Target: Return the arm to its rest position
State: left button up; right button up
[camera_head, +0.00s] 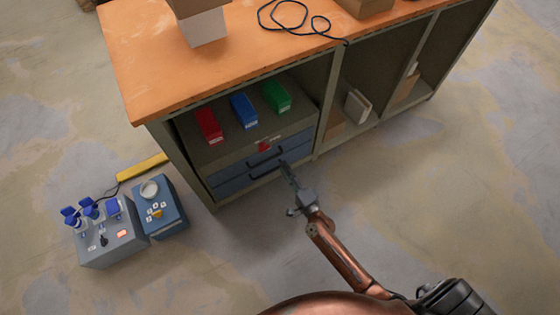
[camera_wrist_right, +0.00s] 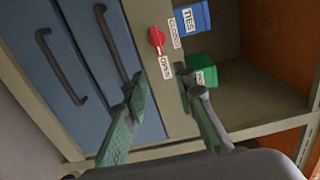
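My right gripper (camera_head: 287,172) reaches up from the bottom right in the head view and is in front of the cabinet's drawers. In the right wrist view my right gripper (camera_wrist_right: 162,84) has its two green fingers apart with nothing between them. A red knob (camera_head: 264,147) sits on the cabinet front by the drawers. The knob (camera_wrist_right: 156,38) also shows in the wrist view, beyond the fingertips, beside labels reading CLOSED and OPEN. My left gripper is in neither view.
The orange-topped workbench (camera_head: 140,75) holds red (camera_head: 208,124), blue (camera_head: 243,109) and green (camera_head: 276,96) bins above blue drawers (camera_head: 235,178). A grey socket box (camera_head: 110,246) and a blue box (camera_head: 160,208) stand on the floor at left. Floor right of the arm is clear.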

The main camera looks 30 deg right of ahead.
jog(key=shift+s, duration=0.5)
